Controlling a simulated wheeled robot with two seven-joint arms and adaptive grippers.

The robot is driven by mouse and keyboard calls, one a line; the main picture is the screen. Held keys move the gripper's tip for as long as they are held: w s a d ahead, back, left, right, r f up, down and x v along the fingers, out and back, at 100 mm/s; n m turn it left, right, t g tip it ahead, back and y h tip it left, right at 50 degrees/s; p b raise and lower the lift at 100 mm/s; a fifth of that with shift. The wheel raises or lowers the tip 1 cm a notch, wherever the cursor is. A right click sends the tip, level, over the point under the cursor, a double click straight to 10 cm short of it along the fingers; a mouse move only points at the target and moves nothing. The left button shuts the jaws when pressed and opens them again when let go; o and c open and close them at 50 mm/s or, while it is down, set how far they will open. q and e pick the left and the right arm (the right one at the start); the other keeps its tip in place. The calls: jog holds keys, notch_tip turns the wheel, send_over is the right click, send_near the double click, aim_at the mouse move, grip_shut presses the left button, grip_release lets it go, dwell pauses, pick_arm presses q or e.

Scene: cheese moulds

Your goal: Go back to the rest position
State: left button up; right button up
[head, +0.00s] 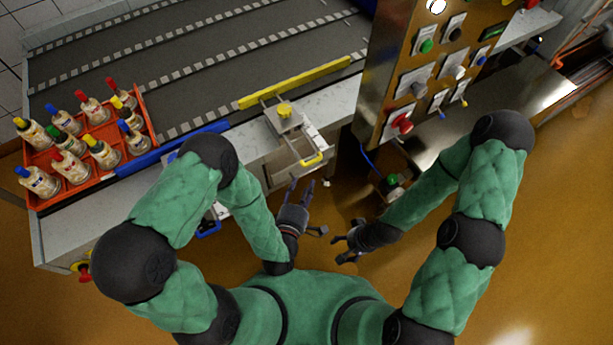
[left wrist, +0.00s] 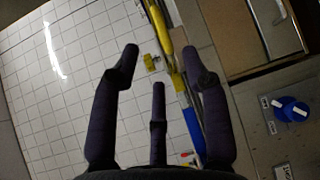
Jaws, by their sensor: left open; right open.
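My left gripper (head: 305,207) is open and empty in the head view, in front of my chest and just below the small metal drawer unit. In the left wrist view its dark fingers (left wrist: 160,72) are spread, with nothing between them; a white tiled surface lies beyond. My right gripper (head: 343,243) is open and empty, a little lower and to the right of the left one. The two grippers are close together but apart. Both arms are bent at the elbows, with the forearms pointing inward.
An orange crate (head: 37,195) with several bottles stands at the left end of the conveyor table (head: 215,65). A drawer with a yellow handle (head: 312,160) sticks out at the table's front. A brass control panel (head: 390,110) stands right. Brown floor (head: 545,220) is clear at right.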

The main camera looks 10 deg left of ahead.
pick_arm(q)
jog(key=shift+s+a, duration=0.1)
jog(key=shift+s, duration=0.45)
notch_tip(320, 180, down, 12)
jog(key=a+r+m+g, duration=0.1)
jog(key=a+m+g, duration=0.1)
jog(key=m+g, duration=0.65)
jog(key=s+a+f+m+g+h, duration=0.1)
jog(key=s+a+f+m+g, duration=0.1)
jog(key=s+f+m+g, duration=0.2)
jog(key=s+m+g, duration=0.3)
jog(key=s, duration=0.3)
jog(key=shift+f, duration=0.2)
